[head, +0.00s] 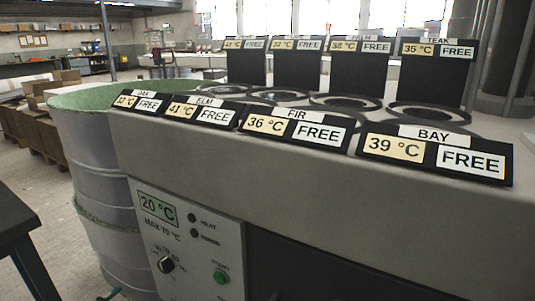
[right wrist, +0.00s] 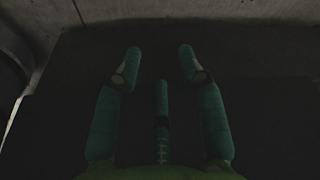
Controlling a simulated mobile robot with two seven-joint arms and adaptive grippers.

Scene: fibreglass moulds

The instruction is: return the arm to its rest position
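My right gripper (right wrist: 159,53) shows in the right wrist view with its teal fingers spread apart and nothing between them. It faces a dark, flat surface (right wrist: 240,75); I cannot tell how far off that is. Neither of my arms shows clearly in the head view, and my left gripper is not in view.
A grey bench (head: 300,180) with round openings, such as one under the TEAK sign (head: 428,48), fills the right. Its near signs include FIR (head: 297,128) and BAY (head: 435,155). A control panel (head: 190,240) is on its front. A large drum (head: 90,150) stands left; open floor (head: 50,200) lies beyond.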

